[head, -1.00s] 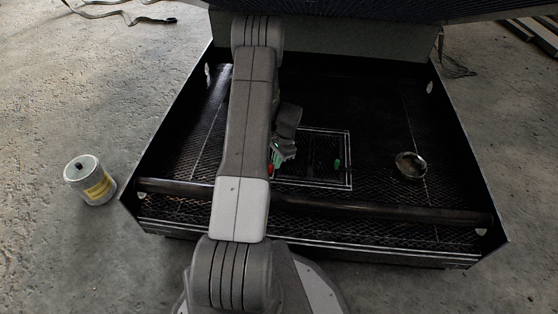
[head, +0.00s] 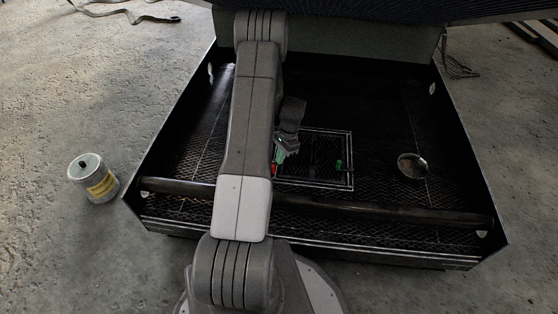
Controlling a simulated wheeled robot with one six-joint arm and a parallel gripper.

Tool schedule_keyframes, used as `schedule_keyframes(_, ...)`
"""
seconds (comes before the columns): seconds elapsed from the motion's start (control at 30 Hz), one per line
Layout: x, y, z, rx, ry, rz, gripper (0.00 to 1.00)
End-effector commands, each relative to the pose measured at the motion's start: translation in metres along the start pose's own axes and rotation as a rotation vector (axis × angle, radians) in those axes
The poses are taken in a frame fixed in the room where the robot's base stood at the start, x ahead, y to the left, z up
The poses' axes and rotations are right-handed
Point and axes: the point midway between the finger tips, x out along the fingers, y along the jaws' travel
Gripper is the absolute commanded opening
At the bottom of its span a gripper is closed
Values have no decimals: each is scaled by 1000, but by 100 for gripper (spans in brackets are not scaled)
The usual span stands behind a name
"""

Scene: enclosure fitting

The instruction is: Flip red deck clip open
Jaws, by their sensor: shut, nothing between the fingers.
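The red deck clip (head: 274,169) shows as a small red spot at the left edge of a white-outlined rectangle on the black deck. My arm hides part of it, so I cannot tell whether it is open or shut. My gripper (head: 279,160) is shut and empty, pointing down just above the red clip. Whether it touches the clip cannot be told. A green clip (head: 339,165) stands at the right side of the same rectangle.
The black tray-like enclosure (head: 460,150) has raised side walls and a dark bar (head: 390,213) across its front. A round metal dish (head: 412,166) lies at the right. A can with a yellow label (head: 98,182) stands on the concrete outside, left.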

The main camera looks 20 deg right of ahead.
Motion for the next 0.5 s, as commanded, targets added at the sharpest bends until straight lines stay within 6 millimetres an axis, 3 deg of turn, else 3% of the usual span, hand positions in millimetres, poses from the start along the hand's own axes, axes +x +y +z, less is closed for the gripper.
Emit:
schedule_keyframes(0.03,-17,0,0,0,2,-3,0)
schedule_keyframes(0.2,-57,-1,1,-1,2,-3,0)
schedule_keyframes(0.5,-104,0,0,0,0,0,0)
